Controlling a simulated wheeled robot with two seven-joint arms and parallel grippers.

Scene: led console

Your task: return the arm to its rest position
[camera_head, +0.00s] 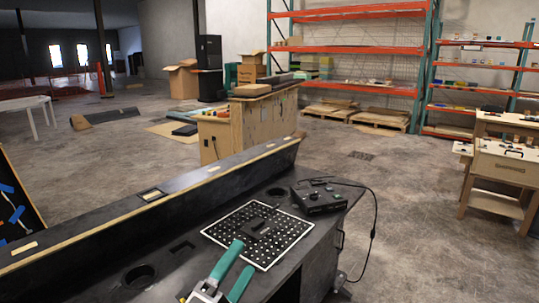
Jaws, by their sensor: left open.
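My left gripper (244,256) reaches in from the bottom edge of the head view. Its two teal fingers are spread apart, with nothing between them. I cannot tell how high the gripper is above the desk. A small black part (258,229) lies on the board, beyond the fingertips. A black console box (319,198) with knobs sits right of the board. My right gripper is out of view.
A black cable (374,222) runs from the console over the desk's right edge. A raised ledge (170,209) borders the desk's back. The desktop has round holes, one (139,275) near the front left. A wooden cabinet (490,165) stands at right; open floor lies between.

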